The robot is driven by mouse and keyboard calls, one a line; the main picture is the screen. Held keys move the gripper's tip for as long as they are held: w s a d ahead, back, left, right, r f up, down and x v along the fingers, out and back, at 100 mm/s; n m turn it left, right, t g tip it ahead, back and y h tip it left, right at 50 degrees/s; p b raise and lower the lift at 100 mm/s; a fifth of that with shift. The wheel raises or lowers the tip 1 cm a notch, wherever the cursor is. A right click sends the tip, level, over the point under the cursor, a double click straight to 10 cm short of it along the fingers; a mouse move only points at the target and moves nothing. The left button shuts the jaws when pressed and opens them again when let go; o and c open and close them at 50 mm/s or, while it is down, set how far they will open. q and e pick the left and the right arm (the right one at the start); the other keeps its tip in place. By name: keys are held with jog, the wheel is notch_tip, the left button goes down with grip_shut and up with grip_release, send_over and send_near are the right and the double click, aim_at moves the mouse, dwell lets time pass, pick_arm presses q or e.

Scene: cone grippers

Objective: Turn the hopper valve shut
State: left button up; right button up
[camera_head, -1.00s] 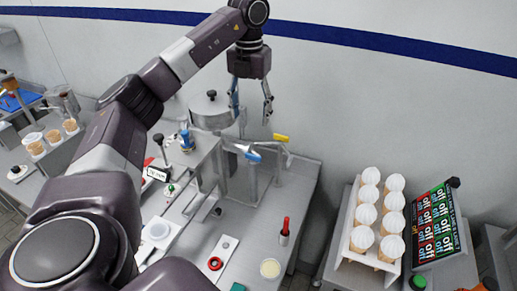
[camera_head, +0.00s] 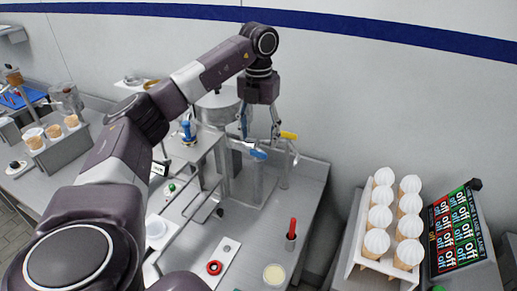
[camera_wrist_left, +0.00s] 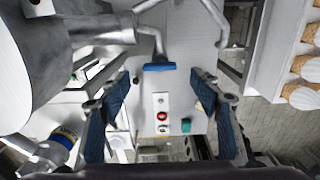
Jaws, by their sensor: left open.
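The hopper (camera_head: 217,105) is a metal drum on the counter behind my left arm, partly hidden by it. A blue valve handle (camera_head: 258,154) sits on the pipe at its right; it also shows in the left wrist view (camera_wrist_left: 159,67), lying crosswise at the end of a metal pipe. A yellow handle (camera_head: 289,135) tops the tap just right of it. My left gripper (camera_head: 259,132) points down, open and empty, just above the blue handle. In the left wrist view its fingers (camera_wrist_left: 160,84) stand either side of the blue handle, apart from it. My right gripper is out of view.
A red-handled tool (camera_head: 292,232), a plate with a red button (camera_head: 214,267) and a cup (camera_head: 274,274) are on the front counter. Another cone holder (camera_head: 62,150) is at left.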

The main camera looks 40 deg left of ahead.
aim_at(258, 151)
pick_arm(q)
notch_tip(258, 151, down, 5)
jog(key=shift+f+p, duration=0.1)
jog(key=shift+p, duration=0.45)
jog(key=c, duration=1.2)
jog(key=shift+o, duration=0.2)
